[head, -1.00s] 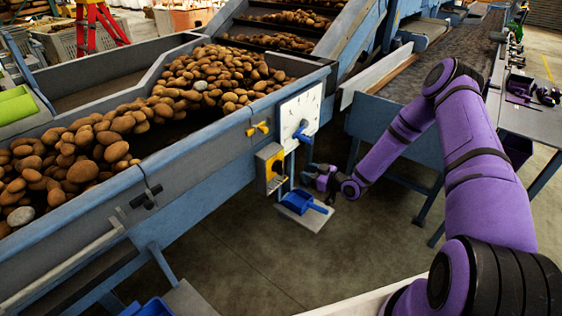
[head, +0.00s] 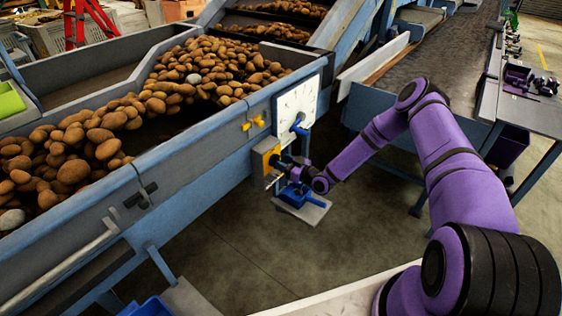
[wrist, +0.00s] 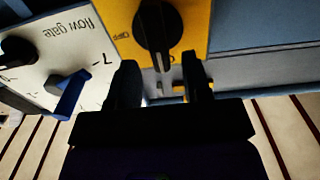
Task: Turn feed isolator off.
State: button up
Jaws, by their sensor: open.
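The feed isolator is a yellow box (head: 265,157) on the side of the hopper frame. The wrist view shows its yellow face (wrist: 192,22) with a black rotary knob (wrist: 155,22) and an upside-down "Off" mark left of the knob. The knob's narrow grip points down in the picture, toward the space between my fingers. My gripper (wrist: 161,72) is open, with one finger on each side of the line of the grip. I cannot tell whether either finger touches it. In the head view my gripper (head: 285,165) is just in front of the box and partly hides its face.
A white "flow gate" panel (head: 292,103) with a blue lever (head: 300,128) is close beside the isolator. A small yellow handle (head: 253,123) sits left of it. A blue scoop (head: 296,195) lies on a tray below my gripper. Potatoes (head: 200,75) fill the hopper.

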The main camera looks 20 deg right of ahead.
jog(key=shift+x, duration=0.95)
grip_shut()
jog(key=m, duration=0.6)
jog(key=d+f+m, duration=0.1)
jog(key=m, duration=0.5)
jog(key=w+m, duration=0.1)
jog(key=m, duration=0.4)
jog(key=shift+d+f+m, duration=0.25)
jog(key=shift+f+m, duration=0.1)
jog(key=shift+m, duration=0.05)
